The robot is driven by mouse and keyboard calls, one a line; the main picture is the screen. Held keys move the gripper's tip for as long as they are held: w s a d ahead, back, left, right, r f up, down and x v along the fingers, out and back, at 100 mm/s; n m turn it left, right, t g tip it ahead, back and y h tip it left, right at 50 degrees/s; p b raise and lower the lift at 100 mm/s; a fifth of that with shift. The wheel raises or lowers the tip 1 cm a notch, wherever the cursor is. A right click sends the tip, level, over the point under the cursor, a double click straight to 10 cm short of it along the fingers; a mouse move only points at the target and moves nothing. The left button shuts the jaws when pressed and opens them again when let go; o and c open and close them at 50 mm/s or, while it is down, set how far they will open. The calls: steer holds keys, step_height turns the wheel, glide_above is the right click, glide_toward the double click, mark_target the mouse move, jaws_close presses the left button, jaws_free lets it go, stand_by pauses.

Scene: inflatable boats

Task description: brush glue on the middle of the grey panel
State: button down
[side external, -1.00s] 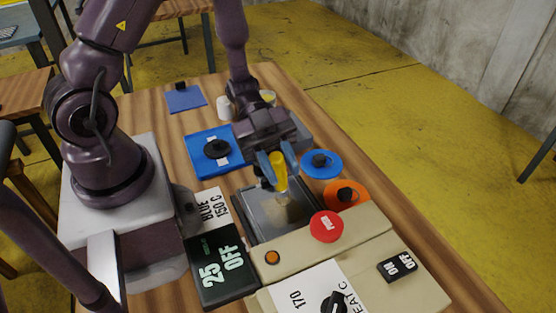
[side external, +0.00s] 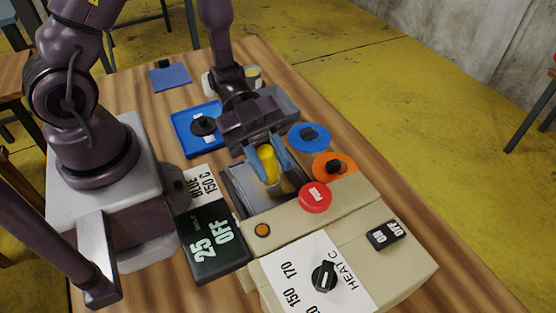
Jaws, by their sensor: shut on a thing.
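My gripper (side external: 268,160) is shut on a brush with a yellow handle (side external: 268,166). It holds the brush roughly upright over a dark grey recessed plate (side external: 240,189) beside the beige machine. The brush's lower end is near that plate; I cannot tell whether it touches. The gripper hides much of the plate's far part. I cannot tell which surface is the grey panel; a grey tray-like piece (side external: 283,103) also lies behind the gripper.
The beige machine (side external: 368,210) has a red button (side external: 315,197), a heat dial (side external: 324,277) and a dark display (side external: 212,243). A blue panel (side external: 186,136) and a small cup (side external: 253,77) stand farther back.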

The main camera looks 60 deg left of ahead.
steer(key=shift+a, duration=3.1)
steer(key=shift+d, duration=3.85)
steer(key=shift+d+r, duration=0.1)
steer(key=shift+r, duration=0.05)
step_height(320, 180, up, 8)
